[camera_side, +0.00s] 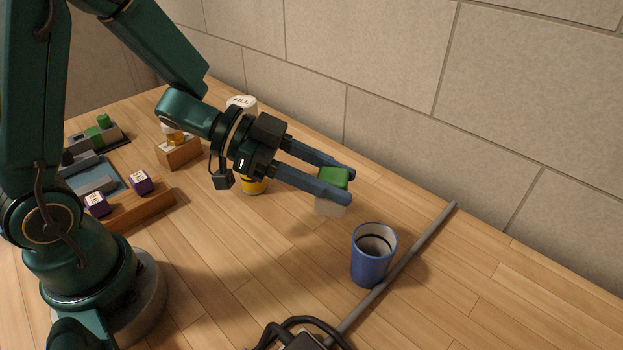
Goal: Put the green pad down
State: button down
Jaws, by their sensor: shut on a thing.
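The green pad (334,178) is a small block with a green top and a pale lower part. It sits between the fingertips of my gripper (345,188), which is shut on it. The near finger hides part of the pad. The pad appears to be above the wooden table, though its exact height is hard to tell from this view.
A blue cup (371,256) stands just right of and nearer than the pad. A grey rod (420,239) lies behind it, and a black cord (305,326) is at the front. A yellow container (254,186) is partly hidden behind my gripper. Purple blocks (141,182) are at left.

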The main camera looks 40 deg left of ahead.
jog(key=a+n+t+y, duration=0.2)
jog(key=a+n, duration=0.1)
jog(key=a, duration=0.2)
jog(key=shift+w+d+f, duration=0.1)
jog(key=shift+w+f, duration=0.05)
jog(key=shift+f, duration=1.5)
jog(key=shift+w+f, duration=0.15)
jog(key=shift+f, duration=1.5)
jog(key=shift+w+d+f, duration=0.1)
jog(key=shift+w+f, duration=0.05)
jog(key=shift+f, duration=1.5)
jog(key=shift+f, duration=0.1)
jog(key=shift+c, duration=2.1)
grip_release()
jog(key=v, duration=1.2)
